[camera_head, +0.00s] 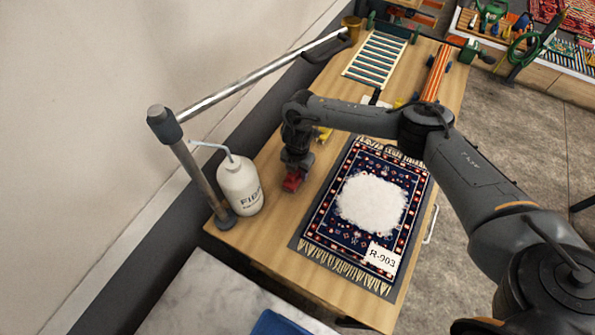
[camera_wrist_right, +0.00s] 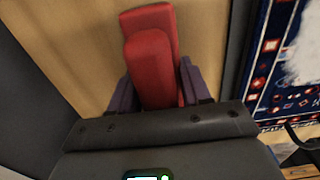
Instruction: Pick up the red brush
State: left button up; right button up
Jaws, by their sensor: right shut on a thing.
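The red brush (camera_head: 292,181) is at my right gripper on the left part of the wooden table, between the white bottle and the patterned rug. In the right wrist view the red brush (camera_wrist_right: 152,60) lies between the two purple-grey fingers of my right gripper (camera_wrist_right: 160,85), which is shut on it. In the head view the right gripper (camera_head: 294,172) points down over the brush and partly hides it. I cannot tell whether the brush touches the table. My left gripper is not in view.
A white bottle (camera_head: 240,186) with a bent spout stands left of the brush, near a metal post (camera_head: 190,165). A patterned rug (camera_head: 325,222) with white foam (camera_head: 372,203) lies to the right. A slatted rack (camera_head: 380,58) is at the far end.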

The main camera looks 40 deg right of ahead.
jog(key=shift+r, duration=0.55)
notch_tip(320, 180, up, 2)
jog(key=shift+w+r, duration=0.1)
jog(key=shift+r, duration=0.15)
jog(key=s+d+r+p, duration=0.1)
jog(key=s+d+r, duration=0.6)
jog(key=s, duration=0.1)
jog(key=shift+s+d+p, duration=0.35)
jog(key=shift+s, duration=0.05)
jog(key=o, duration=0.6)
jog(key=c, duration=0.4)
